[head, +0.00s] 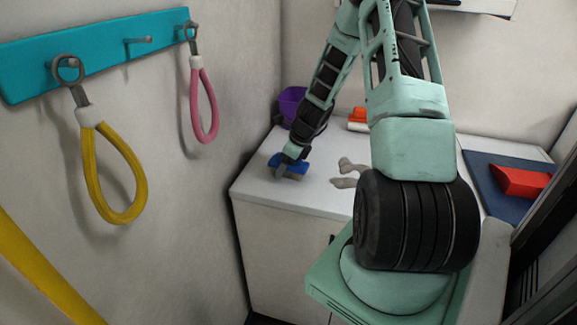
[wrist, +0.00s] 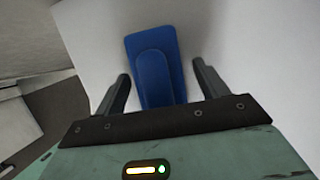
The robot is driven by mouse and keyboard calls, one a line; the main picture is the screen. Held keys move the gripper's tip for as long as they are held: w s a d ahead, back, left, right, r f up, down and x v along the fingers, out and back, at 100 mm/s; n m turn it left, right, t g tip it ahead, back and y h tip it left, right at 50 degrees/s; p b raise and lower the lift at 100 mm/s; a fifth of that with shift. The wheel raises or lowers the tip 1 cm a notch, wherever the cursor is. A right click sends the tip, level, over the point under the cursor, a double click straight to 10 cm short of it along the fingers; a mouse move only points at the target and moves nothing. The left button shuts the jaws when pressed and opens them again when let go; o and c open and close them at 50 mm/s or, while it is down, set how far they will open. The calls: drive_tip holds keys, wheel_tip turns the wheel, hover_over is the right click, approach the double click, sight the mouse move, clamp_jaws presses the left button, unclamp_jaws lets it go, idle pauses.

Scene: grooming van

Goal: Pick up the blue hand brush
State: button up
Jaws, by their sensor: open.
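The blue hand brush (head: 289,163) lies on the white counter near its front left corner in the head view. It has a blue back and paler bristles underneath. In the wrist view the blue brush (wrist: 155,62) shows from above, its near part reaching between the fingers. My gripper (wrist: 160,82) is open, with one finger on each side of the brush and a gap on both sides. In the head view my gripper (head: 287,160) is at the brush and hides part of it. I cannot tell the exact height of the fingers above the counter.
On the white counter (head: 255,183) stand a purple bowl (head: 291,102) and an orange object (head: 358,117) behind, and a beige bone-shaped thing (head: 347,172) to the right. A red object (head: 522,180) lies on a blue mat (head: 485,172). Yellow (head: 112,185) and pink (head: 203,105) loops hang on the left wall.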

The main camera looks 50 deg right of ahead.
drive_tip(key=c, duration=1.1)
drive_tip(key=shift+r, duration=0.15)
wheel_tip(320, 180, up, 10)
drive_tip(key=shift+f, duration=0.1)
